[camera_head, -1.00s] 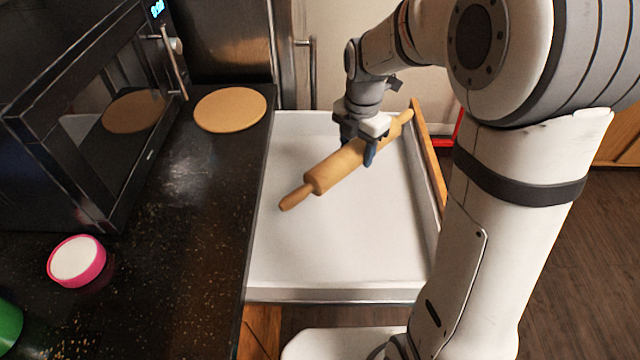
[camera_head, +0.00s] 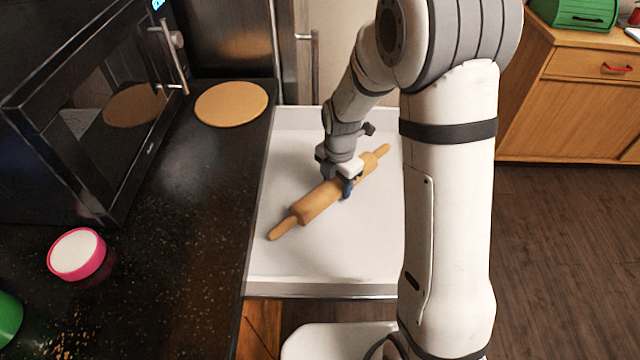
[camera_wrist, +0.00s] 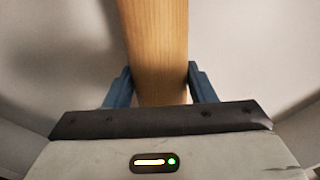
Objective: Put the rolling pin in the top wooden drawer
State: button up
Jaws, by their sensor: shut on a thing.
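The wooden rolling pin (camera_head: 318,201) is held slantwise by my gripper (camera_head: 340,186), which is shut around its body near the middle. In the wrist view the rolling pin (camera_wrist: 157,45) runs between the two blue fingers of my gripper (camera_wrist: 160,88). The top wooden drawer (camera_head: 290,262) is pulled out, with a white, empty interior. The rolling pin is over or inside this drawer, within its walls in the head view. I cannot tell whether it touches the drawer floor. My arm hides the drawer's right side.
A black speckled counter (camera_head: 185,230) lies left of the drawer. On it are a microwave (camera_head: 80,110), a round wooden board (camera_head: 231,104) and a pink-rimmed round container (camera_head: 77,254). A wooden cabinet (camera_head: 570,110) with a green bread box (camera_head: 575,12) stands at far right.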

aim_at(320, 186)
jog(key=a, duration=0.4)
jog(key=shift+a, duration=0.15)
jog(key=shift+f, duration=0.7)
jog(key=o, duration=1.4)
jog(key=shift+c, duration=0.2)
